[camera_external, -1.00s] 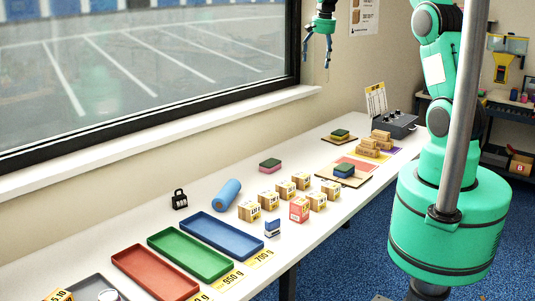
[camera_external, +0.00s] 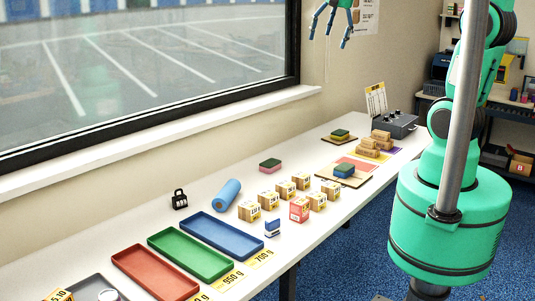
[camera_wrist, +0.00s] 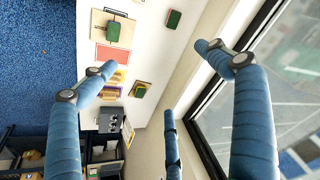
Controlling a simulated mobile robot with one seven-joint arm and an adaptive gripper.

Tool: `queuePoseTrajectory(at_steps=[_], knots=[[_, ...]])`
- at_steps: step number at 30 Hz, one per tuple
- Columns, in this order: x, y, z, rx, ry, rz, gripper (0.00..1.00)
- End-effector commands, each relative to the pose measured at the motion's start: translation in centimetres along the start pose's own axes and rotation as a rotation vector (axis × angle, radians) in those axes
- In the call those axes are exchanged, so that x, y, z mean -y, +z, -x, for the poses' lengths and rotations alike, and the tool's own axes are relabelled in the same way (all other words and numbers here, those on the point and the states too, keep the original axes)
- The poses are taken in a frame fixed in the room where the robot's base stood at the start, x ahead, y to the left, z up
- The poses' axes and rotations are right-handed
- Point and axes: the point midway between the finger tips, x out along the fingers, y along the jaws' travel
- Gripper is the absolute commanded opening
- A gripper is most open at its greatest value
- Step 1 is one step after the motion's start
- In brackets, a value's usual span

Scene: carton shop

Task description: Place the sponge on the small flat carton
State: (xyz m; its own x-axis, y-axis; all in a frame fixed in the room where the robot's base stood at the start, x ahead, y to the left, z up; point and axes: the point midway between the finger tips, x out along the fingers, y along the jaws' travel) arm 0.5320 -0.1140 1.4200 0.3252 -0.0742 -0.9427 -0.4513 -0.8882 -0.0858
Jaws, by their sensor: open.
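A green-topped sponge with a pink underside (camera_external: 270,165) lies alone on the white table; it also shows in the wrist view (camera_wrist: 173,19). A green-and-yellow sponge (camera_external: 341,133) lies on a small flat carton (camera_external: 331,140) towards the table's far end; this carton also shows in the wrist view (camera_wrist: 147,86). A green-and-blue sponge (camera_external: 345,169) lies on a larger flat carton (camera_external: 326,174). My gripper (camera_external: 331,33) is high above the table near the wall, open and empty. Its spread fingers (camera_wrist: 158,77) fill much of the wrist view, touching nothing.
Several small boxes (camera_external: 285,189), a blue roll (camera_external: 227,194) and coloured trays (camera_external: 190,254) stand nearer along the table. Stacked brown packs (camera_external: 368,151) and a dark control box (camera_external: 396,125) stand at the far end. The window (camera_external: 150,80) runs along the left.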

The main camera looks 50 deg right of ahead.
Motion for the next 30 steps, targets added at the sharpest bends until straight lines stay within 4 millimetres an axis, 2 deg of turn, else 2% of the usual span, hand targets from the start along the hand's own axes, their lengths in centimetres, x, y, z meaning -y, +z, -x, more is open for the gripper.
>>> queuePoseTrajectory(at_steps=[1, 9, 21, 25, 30], knots=[[0.4, 1.5, 0.8, -0.01, -0.008, 0.027, 0.89], [1.4, 8.8, 3.3, -0.05, -0.042, 0.171, 0.89], [1.2, 19.1, 4.4, -0.112, -0.09, 0.377, 0.89], [0.9, 21.5, 4.3, -0.127, -0.101, 0.425, 0.89], [0.7, 23.1, 4.1, -0.138, -0.109, 0.458, 0.89]])
